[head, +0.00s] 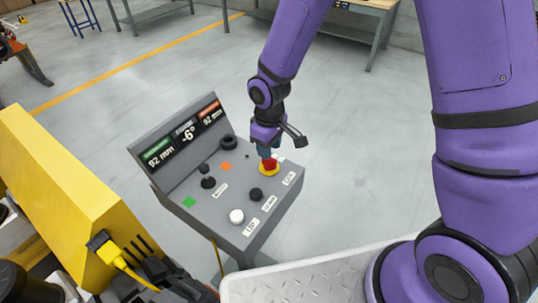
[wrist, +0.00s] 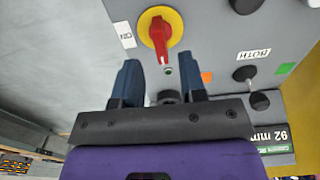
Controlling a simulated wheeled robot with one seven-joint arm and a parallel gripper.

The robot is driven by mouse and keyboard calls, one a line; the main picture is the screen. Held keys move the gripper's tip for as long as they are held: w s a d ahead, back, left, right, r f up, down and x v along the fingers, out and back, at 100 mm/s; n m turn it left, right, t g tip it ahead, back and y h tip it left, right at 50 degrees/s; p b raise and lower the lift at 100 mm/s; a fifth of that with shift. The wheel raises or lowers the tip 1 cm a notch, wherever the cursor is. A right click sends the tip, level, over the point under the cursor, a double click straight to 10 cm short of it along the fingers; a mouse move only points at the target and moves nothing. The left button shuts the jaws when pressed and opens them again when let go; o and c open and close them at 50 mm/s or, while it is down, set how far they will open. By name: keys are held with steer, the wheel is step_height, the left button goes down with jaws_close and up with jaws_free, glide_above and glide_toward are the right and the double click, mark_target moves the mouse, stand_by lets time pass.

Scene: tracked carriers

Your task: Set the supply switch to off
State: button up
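The supply switch, by its look, is a red rotary handle on a yellow disc (head: 268,171) at the right side of the grey control panel (head: 222,200). In the wrist view the red handle (wrist: 159,34) lies along the picture's vertical, beside a small white label too small to read surely. My gripper (head: 267,152) is over the switch, pointing down at it. In the wrist view my gripper (wrist: 163,72) is open, with its two blue fingers apart and nothing between them. The fingertips appear just short of the handle; contact cannot be told.
The panel also bears black knobs (head: 256,194), a white button (head: 236,216), green and orange patches, and a display (head: 183,134) reading 92 mm, -6° and 92 mm. A yellow machine (head: 60,180) stands at left. The floor behind the panel is clear.

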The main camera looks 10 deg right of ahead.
step_height(320, 180, up, 6)
stand_by(0.4)
steer(key=shift+r, duration=0.1)
steer(key=s+d+r+m+t, duration=0.1)
steer(key=s+d+r+m, duration=0.1)
steer(key=d+r, duration=0.45)
steer(key=s+d+r+m+t, duration=0.1)
steer(key=s+d+r+m, duration=0.2)
steer(key=r, duration=0.7)
steer(key=s+d+r+m+t, duration=0.1)
steer(key=s+d+r+m, duration=0.1)
steer(key=s+d+r, duration=0.3)
steer(key=s+d+r+m+t, duration=0.2)
steer(key=s+d+r, duration=0.3)
steer(key=s, duration=0.5)
steer(key=shift+s+d, duration=0.15)
steer(key=shift+s, duration=0.25)
steer(key=shift+w, duration=0.1)
stand_by(0.8)
